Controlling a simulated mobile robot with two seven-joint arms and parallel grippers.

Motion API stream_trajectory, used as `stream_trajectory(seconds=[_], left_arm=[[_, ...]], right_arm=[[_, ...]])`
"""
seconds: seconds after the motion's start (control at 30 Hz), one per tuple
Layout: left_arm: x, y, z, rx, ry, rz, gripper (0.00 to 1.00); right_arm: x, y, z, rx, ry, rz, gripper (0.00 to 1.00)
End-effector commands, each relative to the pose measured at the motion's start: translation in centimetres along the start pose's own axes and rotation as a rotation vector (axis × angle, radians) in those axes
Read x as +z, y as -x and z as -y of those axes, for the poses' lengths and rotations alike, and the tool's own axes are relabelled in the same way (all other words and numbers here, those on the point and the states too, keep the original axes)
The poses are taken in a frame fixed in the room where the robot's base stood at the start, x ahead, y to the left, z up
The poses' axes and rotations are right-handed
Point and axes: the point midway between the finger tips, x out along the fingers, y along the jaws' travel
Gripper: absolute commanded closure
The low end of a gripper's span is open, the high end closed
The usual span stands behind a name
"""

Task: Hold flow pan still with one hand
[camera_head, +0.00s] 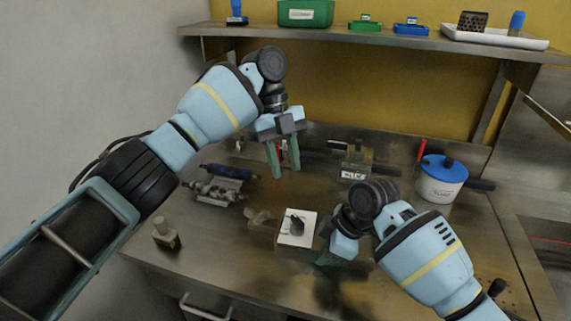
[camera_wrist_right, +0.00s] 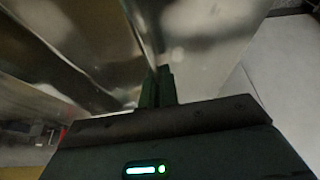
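No object is clearly readable as the flow pan. A low block or pan with a white top (camera_head: 297,240) and a dark piece on it stands near the front of the steel table. My right gripper (camera_head: 328,256) points down just right of it, partly hidden by its wrist. In the right wrist view its fingers (camera_wrist_right: 160,86) are close together before shiny metal; I cannot tell whether a thin edge is between them. My left gripper (camera_head: 283,158) is higher, over the table's back, fingers apart, with something red seen between them.
Rollers (camera_head: 222,182) lie left of centre on the table (camera_head: 230,248). A small bottle (camera_head: 166,233) stands at the left front. A labelled metal device (camera_head: 354,163) and a blue-lidded white pot (camera_head: 441,180) stand at the back right. A shelf (camera_head: 350,38) runs above.

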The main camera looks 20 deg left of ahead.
Motion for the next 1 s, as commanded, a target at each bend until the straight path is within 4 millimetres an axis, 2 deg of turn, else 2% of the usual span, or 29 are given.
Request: stream_trajectory(seconds=[0.17,0.2,0.37,0.73,0.87,1.0], left_arm=[[0.0,0.0,0.0,-0.001,0.0,0.001,0.67],[0.0,0.0,0.0,-0.001,0.0,0.001,0.67],[0.0,0.0,0.0,0.0,0.0,0.001,0.67],[0.0,0.0,0.0,0.0,0.0,0.001,0.67],[0.0,0.0,0.0,0.0,0.0,0.001,0.67],[0.0,0.0,0.0,0.0,0.0,0.001,0.67]], right_arm=[[0.0,0.0,0.0,0.001,0.001,-0.001,1.0],[0.0,0.0,0.0,0.001,0.001,-0.001,0.92],[0.0,0.0,0.0,0.001,0.0,-0.001,0.72],[0.0,0.6,0.0,0.001,0.001,-0.001,0.72],[-0.1,2.3,-0.1,0.003,0.003,-0.002,0.72],[0.0,5.0,-0.1,0.004,0.001,0.0,0.72]])
